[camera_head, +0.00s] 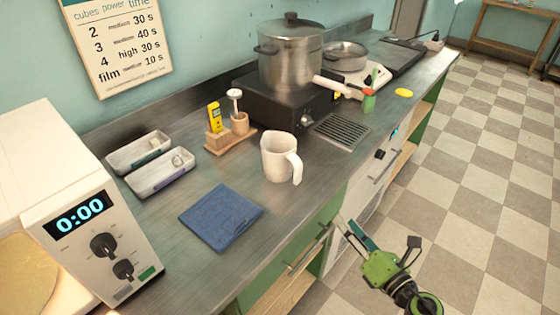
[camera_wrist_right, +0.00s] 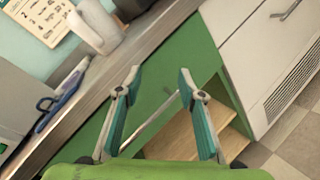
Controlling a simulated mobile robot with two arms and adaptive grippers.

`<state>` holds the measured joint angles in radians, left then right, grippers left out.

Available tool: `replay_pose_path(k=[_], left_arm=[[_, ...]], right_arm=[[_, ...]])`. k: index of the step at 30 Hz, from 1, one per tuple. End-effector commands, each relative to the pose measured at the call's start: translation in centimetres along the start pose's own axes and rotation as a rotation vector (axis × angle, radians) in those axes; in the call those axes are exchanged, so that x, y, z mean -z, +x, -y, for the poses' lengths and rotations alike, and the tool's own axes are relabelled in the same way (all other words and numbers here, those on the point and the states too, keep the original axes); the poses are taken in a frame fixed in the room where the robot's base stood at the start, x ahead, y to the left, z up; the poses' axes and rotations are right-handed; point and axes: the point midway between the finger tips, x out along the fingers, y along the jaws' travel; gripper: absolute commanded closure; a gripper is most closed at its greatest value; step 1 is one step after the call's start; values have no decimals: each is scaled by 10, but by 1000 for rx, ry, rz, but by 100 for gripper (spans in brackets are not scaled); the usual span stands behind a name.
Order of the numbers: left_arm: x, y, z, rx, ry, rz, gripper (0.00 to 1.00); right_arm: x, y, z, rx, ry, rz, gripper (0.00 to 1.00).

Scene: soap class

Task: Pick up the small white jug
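The small white jug (camera_head: 280,158) stands upright on the counter in the head view, with its handle toward the right. It also shows at the top left of the right wrist view (camera_wrist_right: 92,26), partly cut off by the frame edge. My right gripper (camera_wrist_right: 158,75) is open and empty, its two fingers spread in front of the green cabinet. In the head view my right gripper (camera_head: 352,230) is below and to the right of the jug, off the counter's front edge and apart from the jug. My left gripper is not in view.
A folded blue cloth (camera_head: 221,216) lies in front of the jug on the counter (camera_head: 292,206). A wooden stand (camera_head: 231,139) with small tools and a hotplate with a large pot (camera_head: 290,60) stand behind. A white microwave (camera_head: 100,235) is at left. Two trays (camera_head: 160,174) lie nearby.

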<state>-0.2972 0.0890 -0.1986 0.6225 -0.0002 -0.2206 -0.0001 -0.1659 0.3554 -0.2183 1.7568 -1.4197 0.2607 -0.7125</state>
Motion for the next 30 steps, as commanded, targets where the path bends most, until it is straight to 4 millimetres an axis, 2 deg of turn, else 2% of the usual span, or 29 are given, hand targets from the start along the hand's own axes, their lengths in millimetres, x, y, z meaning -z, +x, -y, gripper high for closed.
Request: replay_pose_path(k=[1, 3, 6, 9, 13, 22, 30], left_arm=[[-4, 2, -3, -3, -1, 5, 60], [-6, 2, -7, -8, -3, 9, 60], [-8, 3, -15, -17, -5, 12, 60], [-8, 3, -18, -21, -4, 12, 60], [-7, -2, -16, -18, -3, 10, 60], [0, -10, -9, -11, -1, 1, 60], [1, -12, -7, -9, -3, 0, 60]], right_arm=[[-17, 1, -34, -65, -174, 2, 64], [-32, -1, -69, -127, -380, 6, 64], [-45, -6, -102, -179, -588, 16, 64], [-51, -8, -119, -202, -700, 25, 64], [-54, 5, -128, -209, -738, 31, 64], [-51, 61, -138, -208, -733, 30, 64], [-49, 81, -143, -208, -731, 30, 64]])
